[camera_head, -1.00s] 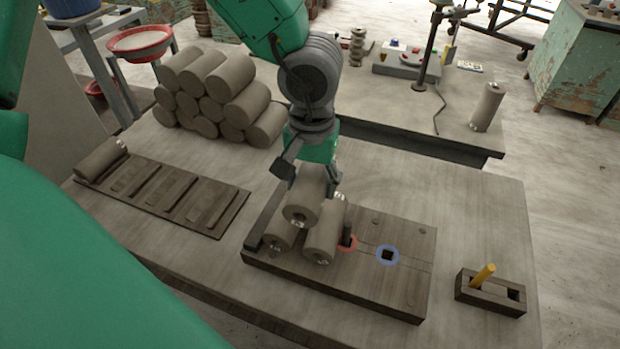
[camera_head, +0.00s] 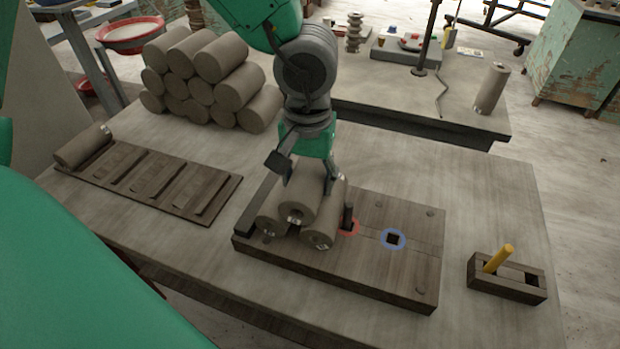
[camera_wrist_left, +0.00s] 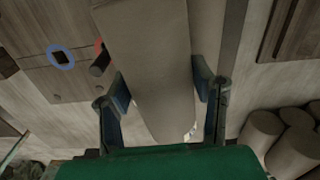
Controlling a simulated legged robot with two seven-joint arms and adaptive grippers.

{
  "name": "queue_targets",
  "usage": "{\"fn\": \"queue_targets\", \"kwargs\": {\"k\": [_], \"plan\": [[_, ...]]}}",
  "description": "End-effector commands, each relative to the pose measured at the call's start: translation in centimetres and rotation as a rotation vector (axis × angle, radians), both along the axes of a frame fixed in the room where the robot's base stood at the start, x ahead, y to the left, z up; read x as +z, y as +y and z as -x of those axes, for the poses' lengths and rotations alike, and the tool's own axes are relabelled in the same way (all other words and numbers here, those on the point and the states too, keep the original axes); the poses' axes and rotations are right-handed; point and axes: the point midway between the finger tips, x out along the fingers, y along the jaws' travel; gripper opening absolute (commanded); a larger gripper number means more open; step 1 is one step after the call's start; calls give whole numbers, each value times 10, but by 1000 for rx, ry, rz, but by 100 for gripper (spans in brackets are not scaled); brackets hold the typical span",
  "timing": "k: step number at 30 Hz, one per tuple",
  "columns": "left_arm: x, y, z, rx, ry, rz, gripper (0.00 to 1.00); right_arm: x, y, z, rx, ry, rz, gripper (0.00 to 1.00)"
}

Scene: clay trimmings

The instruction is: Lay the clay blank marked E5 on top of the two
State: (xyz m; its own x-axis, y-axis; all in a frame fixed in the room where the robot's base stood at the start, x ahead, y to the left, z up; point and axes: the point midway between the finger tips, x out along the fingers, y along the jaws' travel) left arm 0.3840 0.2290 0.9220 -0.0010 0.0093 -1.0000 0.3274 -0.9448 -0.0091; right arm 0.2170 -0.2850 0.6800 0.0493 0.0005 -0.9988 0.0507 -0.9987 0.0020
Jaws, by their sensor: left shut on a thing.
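My left gripper (camera_head: 306,178) is shut on a grey-brown clay cylinder (camera_head: 297,205), the held blank, which also fills the middle of the left wrist view (camera_wrist_left: 150,70) between the two fingers. No E5 marking can be read on it. It sits low over the groove between two lying blanks, the left one (camera_head: 267,226) and the right one (camera_head: 322,232). It looks to be resting on them, but the contact line is hidden. The two blanks lie side by side on a dark wooden board (camera_head: 380,275). My right gripper is not seen.
The board has a dark peg (camera_head: 348,215) in a red ring and a square hole in a blue ring (camera_head: 393,239). A slotted rack (camera_head: 150,180) with one blank (camera_head: 82,146) lies left. A blank pile (camera_head: 210,80) stands behind. A small block with a yellow peg (camera_head: 498,258) stands right.

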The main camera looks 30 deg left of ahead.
Motion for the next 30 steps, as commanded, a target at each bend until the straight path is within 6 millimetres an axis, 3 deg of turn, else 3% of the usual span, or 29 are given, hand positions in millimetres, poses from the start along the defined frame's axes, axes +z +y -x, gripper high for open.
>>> {"fn": "queue_targets", "kwargs": {"k": [30], "plan": [[-8,0,0,0,0,1,0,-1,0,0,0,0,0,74]]}}
